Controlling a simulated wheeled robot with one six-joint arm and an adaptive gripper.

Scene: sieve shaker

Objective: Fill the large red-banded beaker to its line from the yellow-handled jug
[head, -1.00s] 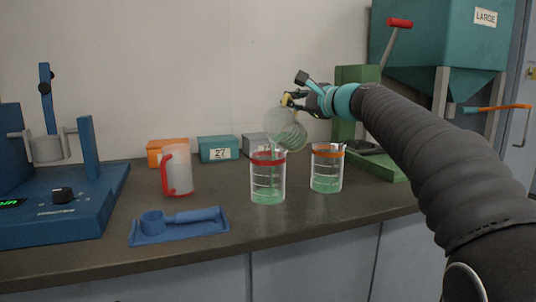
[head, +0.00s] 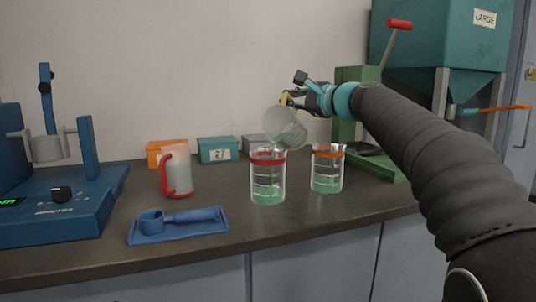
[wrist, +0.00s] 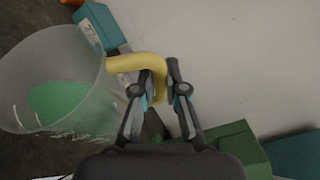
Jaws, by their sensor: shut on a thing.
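My gripper (wrist: 158,100) is shut on the yellow handle (wrist: 140,62) of the jug. In the wrist view green liquid (wrist: 58,102) shows inside the jug (wrist: 85,60). The red-banded beaker stands upright on the bench with green liquid in its bottom, well below the red band.
An orange-banded beaker (head: 327,172) with green liquid stands close on the right. A red-handled jug (head: 178,173) and a blue tray (head: 150,238) with a blue scoop are on the left. Small boxes, including a teal one (head: 218,149), line the wall. A green machine (head: 365,155) stands right.

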